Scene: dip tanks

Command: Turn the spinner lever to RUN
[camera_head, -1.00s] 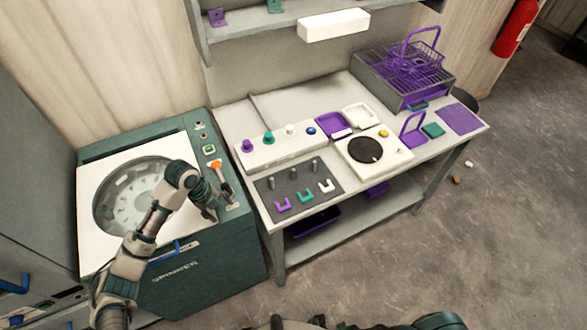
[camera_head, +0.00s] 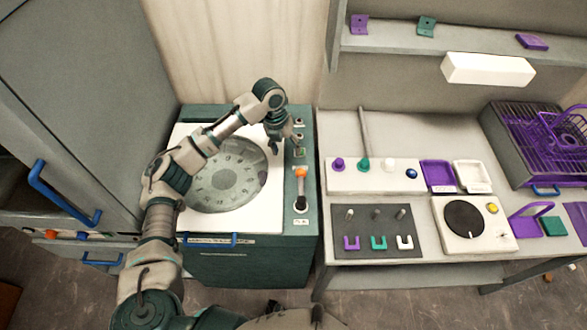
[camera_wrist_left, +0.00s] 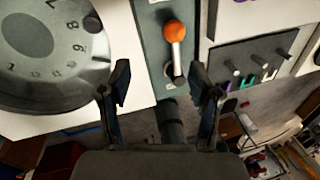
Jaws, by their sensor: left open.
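The spinner (camera_head: 265,275) is a dark green cabinet with a white top and a round, numbered lid window (camera_head: 228,180). Its lever (camera_head: 301,186) has an orange knob and stands on the strip right of the lid. The knob points toward the back; the label by the base is too small to read. The lever also shows in the left wrist view (camera_wrist_left: 177,48), upright in the picture and beyond the fingers. My left gripper (camera_head: 286,147) is open and empty, behind the knob and apart from it; it also shows in the left wrist view (camera_wrist_left: 162,85). My right gripper is not visible.
Small buttons (camera_head: 299,137) sit on the strip behind the lever, near my left gripper. A bench (camera_head: 340,262) with a peg board (camera_head: 375,250), a knob panel (camera_head: 375,180) and a dial unit (camera_head: 490,235) stands close on the right. A blue-handled cabinet (camera_head: 80,120) is on the left.

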